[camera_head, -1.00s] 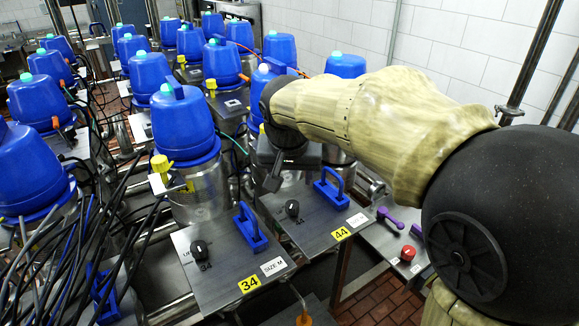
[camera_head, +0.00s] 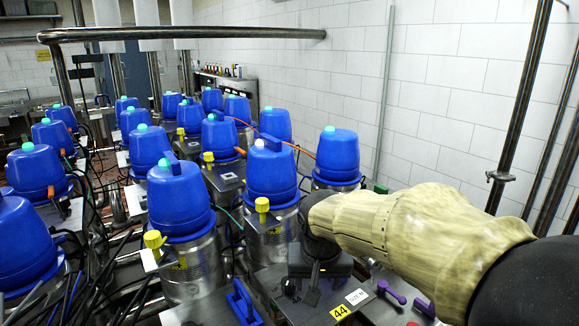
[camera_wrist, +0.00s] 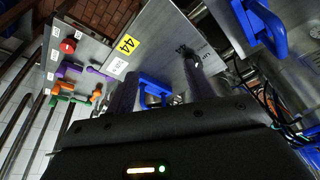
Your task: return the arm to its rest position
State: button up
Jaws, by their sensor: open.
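My arm, in a tan cover, reaches in from the right of the head view. My dark gripper (camera_head: 313,285) hangs at its end over the metal panel marked 44 (camera_head: 362,316) and hides much of it. In the wrist view, the two dark fingers stand apart with nothing gripped between them. Beyond them lie the panel (camera_wrist: 165,40), a blue handle (camera_wrist: 155,84) seen through the gap between the fingers, and a black knob (camera_wrist: 192,54) near the right finger. I cannot tell how far the fingertips are from the panel.
Rows of blue-capped canisters (camera_head: 180,200) stand left of and behind my gripper. Another blue handle (camera_head: 243,303) is on the neighbouring panel. A side tray (camera_wrist: 88,50) holds a red knob (camera_wrist: 68,46) and purple, green and orange handles. A vertical pipe (camera_head: 510,130) stands at right.

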jog(key=s+d+f+g, duration=0.1)
jog(key=s+d+f, duration=0.9)
jog(key=f, duration=0.3)
jog(key=shift+s+f, duration=0.3)
jog(key=shift+s, duration=0.05)
dwell(2.0)
jog(key=c, duration=0.3)
jog(key=shift+w, duration=0.1)
jog(key=shift+c, duration=0.4)
